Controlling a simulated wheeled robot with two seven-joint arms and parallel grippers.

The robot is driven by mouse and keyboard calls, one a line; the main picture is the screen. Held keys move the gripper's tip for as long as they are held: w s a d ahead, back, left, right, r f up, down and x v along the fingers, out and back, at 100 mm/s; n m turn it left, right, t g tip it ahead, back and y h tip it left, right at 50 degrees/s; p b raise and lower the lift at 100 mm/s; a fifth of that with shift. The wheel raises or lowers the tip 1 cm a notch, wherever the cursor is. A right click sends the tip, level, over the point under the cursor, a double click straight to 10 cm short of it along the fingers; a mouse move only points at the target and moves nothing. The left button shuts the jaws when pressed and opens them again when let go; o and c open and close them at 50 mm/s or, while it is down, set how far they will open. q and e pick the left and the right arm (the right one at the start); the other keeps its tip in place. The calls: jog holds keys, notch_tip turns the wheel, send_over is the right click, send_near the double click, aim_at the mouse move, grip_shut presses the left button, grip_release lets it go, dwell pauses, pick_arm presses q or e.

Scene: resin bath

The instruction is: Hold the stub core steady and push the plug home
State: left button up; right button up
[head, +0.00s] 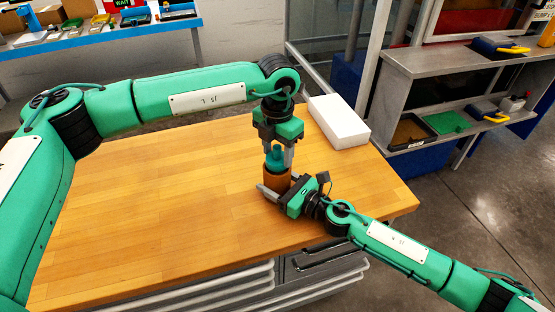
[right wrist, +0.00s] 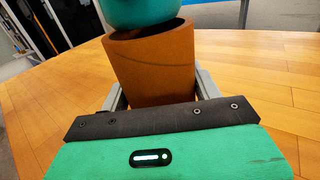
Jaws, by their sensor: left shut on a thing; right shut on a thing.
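The stub core (head: 278,181) is a brown tube standing upright on the wooden table, near its right part. In the right wrist view the core (right wrist: 153,70) stands between the fingers of my right gripper (right wrist: 160,95). That gripper (head: 272,190) is shut on the core from the front right. The teal plug (head: 276,158) is at the top of the core. In the right wrist view the plug (right wrist: 140,12) sits at the core's mouth, and a dark gap shows under its right edge. My left gripper (head: 278,154) points down from above and is shut on the plug.
A white block (head: 339,121) lies on the table's right back part. The left part of the wooden table (head: 150,210) is clear. A grey shelf unit (head: 440,85) with trays stands at the right. A blue bench (head: 100,38) with small items is at the back left.

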aim_at(277, 159)
pick_arm(q)
notch_tip(277, 159, down, 2)
jog(key=shift+f, duration=0.2)
jog(key=shift+s+a+f, duration=0.1)
jog(key=shift+s+f, duration=0.1)
jog(key=shift+f, duration=0.35)
pick_arm(e)
jog(key=shift+s+a+r, duration=0.1)
jog(key=shift+s+r, duration=0.05)
pick_arm(q)
jog(key=shift+f, duration=0.2)
jog(key=o, duration=1)
jog(key=shift+s, duration=0.1)
pick_arm(e)
jog(key=shift+s+a+r, duration=0.1)
jog(key=shift+s, duration=0.05)
pick_arm(q)
jog(key=shift+o, duration=0.4)
jog(key=r, duration=1.2)
jog(key=shift+w+r, duration=0.2)
jog(key=shift+r, duration=0.2)
pick_arm(e)
jog(key=shift+w+d+f, duration=0.2)
jog(key=shift+d+f, duration=0.05)
jog(key=shift+f, duration=0.15)
